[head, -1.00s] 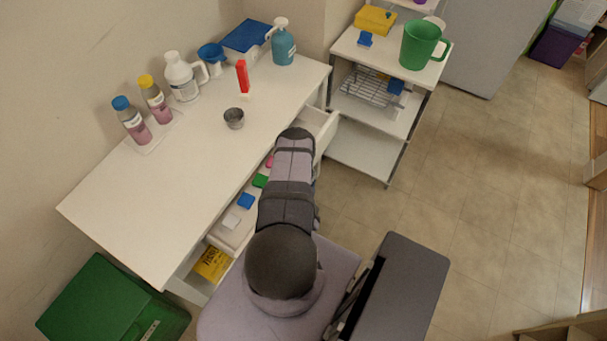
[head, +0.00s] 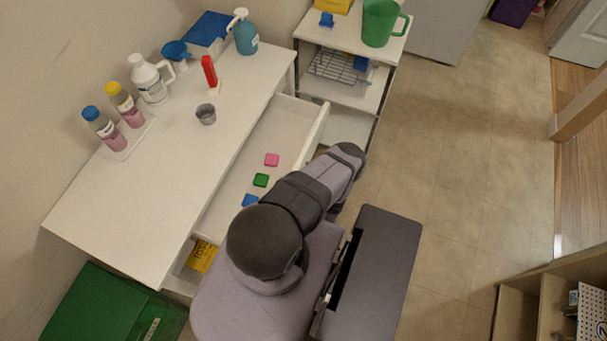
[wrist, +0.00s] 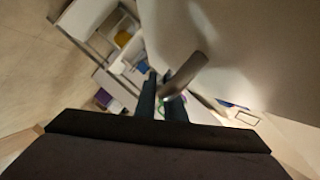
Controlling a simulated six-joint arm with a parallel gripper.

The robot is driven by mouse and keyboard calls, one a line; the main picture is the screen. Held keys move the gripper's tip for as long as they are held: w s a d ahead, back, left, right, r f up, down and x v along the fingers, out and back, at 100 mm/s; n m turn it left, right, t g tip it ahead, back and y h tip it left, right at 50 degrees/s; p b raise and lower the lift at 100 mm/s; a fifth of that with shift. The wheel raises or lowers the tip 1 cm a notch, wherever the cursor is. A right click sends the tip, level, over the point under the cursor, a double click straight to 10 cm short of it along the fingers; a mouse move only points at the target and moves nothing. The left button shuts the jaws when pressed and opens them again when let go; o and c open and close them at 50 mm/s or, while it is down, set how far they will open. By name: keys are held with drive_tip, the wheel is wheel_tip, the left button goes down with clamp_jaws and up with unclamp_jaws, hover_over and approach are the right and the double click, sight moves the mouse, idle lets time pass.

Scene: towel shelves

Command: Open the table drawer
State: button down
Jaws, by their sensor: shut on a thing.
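The white table (head: 135,195) stands against the wall at left. Its drawer (head: 285,122) is pulled well out, with its inside showing. Pink (head: 272,160), green (head: 261,180) and blue (head: 250,200) pieces lie in it. My arm covers the near end of the drawer and hides my gripper in the head view. In the wrist view, my gripper (wrist: 170,95) is shut on the round metal handle (wrist: 192,70), in front of the pale drawer front (wrist: 250,45).
Bottles, a blue funnel, a red item and a small metal cup (head: 206,114) stand on the table. A shelf unit with a green pitcher (head: 379,22) is beyond the drawer. A green bin (head: 100,315) sits at lower left.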

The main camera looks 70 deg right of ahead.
drive_tip(key=shift+s+a+f, duration=0.15)
drive_tip(key=shift+s+a, duration=0.05)
drive_tip(key=shift+s, duration=0.7)
drive_tip(key=c, duration=2.1)
unclamp_jaws()
drive_tip(key=shift+r, duration=0.25)
drive_tip(key=shift+r+b, duration=0.5)
drive_tip(key=shift+r, duration=4.4)
